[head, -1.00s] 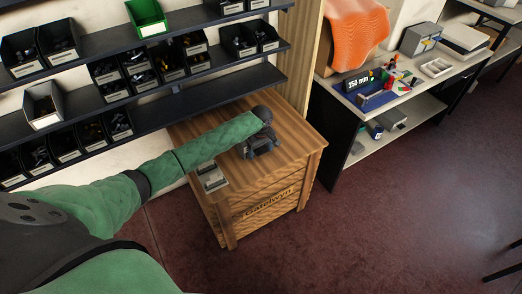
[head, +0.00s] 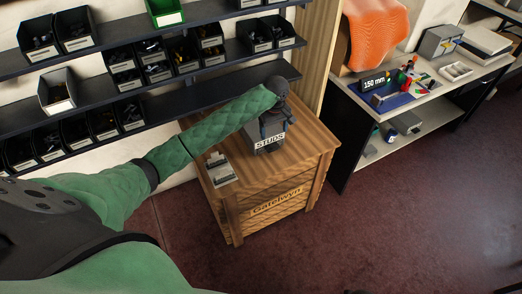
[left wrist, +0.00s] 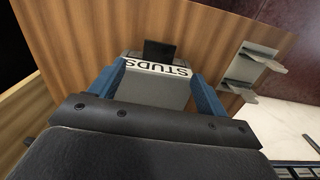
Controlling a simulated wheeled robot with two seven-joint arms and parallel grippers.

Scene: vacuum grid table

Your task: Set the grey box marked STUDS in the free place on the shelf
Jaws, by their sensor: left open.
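The grey box marked STUDS (head: 268,141) stands on top of a wooden crate (head: 308,148). Its white label faces the head camera. My left gripper (head: 274,122) is over the box, partly covering it. In the left wrist view, the box (left wrist: 152,92) lies between the blue fingers of my open left gripper (left wrist: 158,88), one on each side. I cannot tell whether they touch it. The dark shelves (head: 215,88) stand at the back left with several bins. A bare stretch of shelf board shows at the lower right. My right gripper is not in view.
A small grey metal part (head: 219,168) lies on the crate's left side. A workbench (head: 425,100) with tools and an orange cloth (head: 375,30) stands right.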

